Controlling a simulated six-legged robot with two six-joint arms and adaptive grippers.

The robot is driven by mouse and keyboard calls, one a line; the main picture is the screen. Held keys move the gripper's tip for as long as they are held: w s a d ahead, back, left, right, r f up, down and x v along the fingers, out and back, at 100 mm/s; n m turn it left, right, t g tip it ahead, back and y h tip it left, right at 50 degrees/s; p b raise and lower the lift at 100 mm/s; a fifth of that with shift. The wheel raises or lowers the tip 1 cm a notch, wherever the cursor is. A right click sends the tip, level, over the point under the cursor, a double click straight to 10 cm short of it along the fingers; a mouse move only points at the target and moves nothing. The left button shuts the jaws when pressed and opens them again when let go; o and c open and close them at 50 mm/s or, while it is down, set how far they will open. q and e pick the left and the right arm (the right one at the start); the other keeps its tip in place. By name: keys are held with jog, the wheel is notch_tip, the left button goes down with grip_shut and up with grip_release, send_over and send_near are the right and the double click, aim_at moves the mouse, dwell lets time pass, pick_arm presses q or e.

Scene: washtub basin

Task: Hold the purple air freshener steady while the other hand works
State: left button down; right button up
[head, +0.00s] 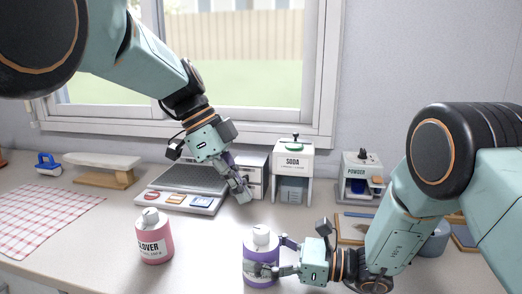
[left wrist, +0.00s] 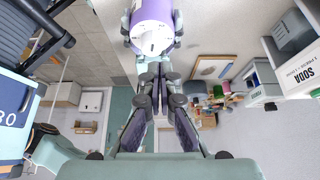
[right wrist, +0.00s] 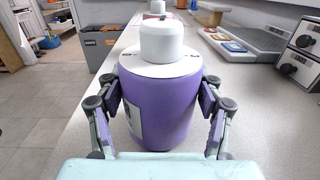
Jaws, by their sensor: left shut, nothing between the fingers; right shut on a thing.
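The purple air freshener (head: 262,249), a can with a white nozzle cap, stands upright on the counter in the head view. It fills the middle of the right wrist view (right wrist: 158,100) and shows at the top of the left wrist view (left wrist: 151,28). My right gripper (head: 276,258) is shut on it, with one finger on each side of its body. My left gripper (head: 244,192) is shut and empty, above the counter, behind and higher than the air freshener in the head view. The two do not touch.
A pink can labelled "LOVER" (head: 154,240) stands left of the air freshener. Behind are a grey panel device (head: 180,200), a soda dispenser (head: 293,165) and a powder dispenser (head: 361,170). A checked cloth (head: 45,220) lies at the left. The counter between the two cans is clear.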

aim_at(253, 236)
pick_arm(q)
jog(key=shift+s+a+f, duration=0.1)
jog(key=shift+s+f, duration=0.35)
jog(key=shift+f, duration=0.55)
jog(key=shift+s+d+f, duration=0.1)
jog(key=shift+s+f, duration=0.35)
jog(key=shift+f, duration=0.55)
jog(key=shift+s+a+f, duration=0.1)
jog(key=shift+s+f, duration=0.35)
jog(key=shift+f, duration=0.55)
jog(key=shift+w+d, duration=0.1)
jog(key=shift+d, duration=0.2)
jog(key=shift+w, duration=0.75)
jog(key=shift+w+d, duration=0.25)
jog(key=shift+w, duration=0.1)
jog(key=shift+a, duration=0.1)
